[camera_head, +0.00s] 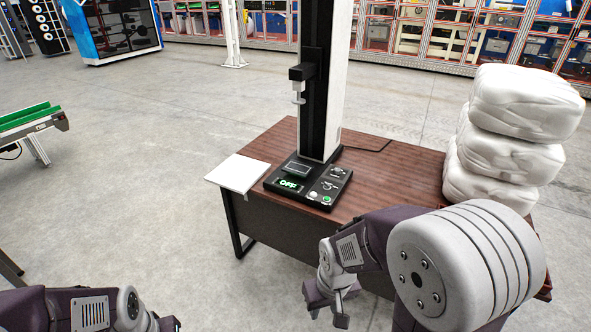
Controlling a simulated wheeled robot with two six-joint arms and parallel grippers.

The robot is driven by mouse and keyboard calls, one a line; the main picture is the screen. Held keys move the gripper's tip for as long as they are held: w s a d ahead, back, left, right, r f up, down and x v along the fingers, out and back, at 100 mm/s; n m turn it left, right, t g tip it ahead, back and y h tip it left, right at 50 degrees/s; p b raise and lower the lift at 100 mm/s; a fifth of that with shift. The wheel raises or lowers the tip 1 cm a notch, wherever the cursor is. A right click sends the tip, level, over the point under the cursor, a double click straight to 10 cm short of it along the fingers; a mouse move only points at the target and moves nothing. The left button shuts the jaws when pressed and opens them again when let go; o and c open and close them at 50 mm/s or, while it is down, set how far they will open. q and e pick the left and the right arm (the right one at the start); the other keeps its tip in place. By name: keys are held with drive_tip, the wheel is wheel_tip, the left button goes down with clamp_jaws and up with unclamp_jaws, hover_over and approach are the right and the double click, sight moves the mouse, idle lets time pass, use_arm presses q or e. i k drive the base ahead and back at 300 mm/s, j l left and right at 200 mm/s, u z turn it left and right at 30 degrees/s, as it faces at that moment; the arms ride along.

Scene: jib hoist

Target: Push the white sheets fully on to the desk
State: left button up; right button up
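The white sheets (238,173) lie as a thin flat stack at the left end of the brown desk (392,178). Their left part sticks out past the desk's left edge, and their right side lies near the black tester base. My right gripper (328,305) is in front of the desk, low and right of the sheets, apart from them. Its fingers point down and look spread, with nothing between them. My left arm comes in at the bottom left corner, well away from the sheets; its fingers are cut off by the frame.
A tall testing machine (318,85) with a black control base stands on the desk beside the sheets. Several white wrapped bundles (515,135) are stacked at the desk's right end. A green conveyor (30,118) is at the left. The floor left of the desk is clear.

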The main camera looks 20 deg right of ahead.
sight(238, 174)
drive_tip(key=z, duration=0.1)
drive_tip(key=i+j, duration=0.1)
drive_tip(key=i, duration=0.65)
drive_tip(key=i+z, duration=0.1)
drive_tip(key=i, duration=0.65)
drive_tip(key=i+j, duration=0.2)
drive_tip(key=i, duration=0.55)
drive_tip(key=l+z, duration=0.05)
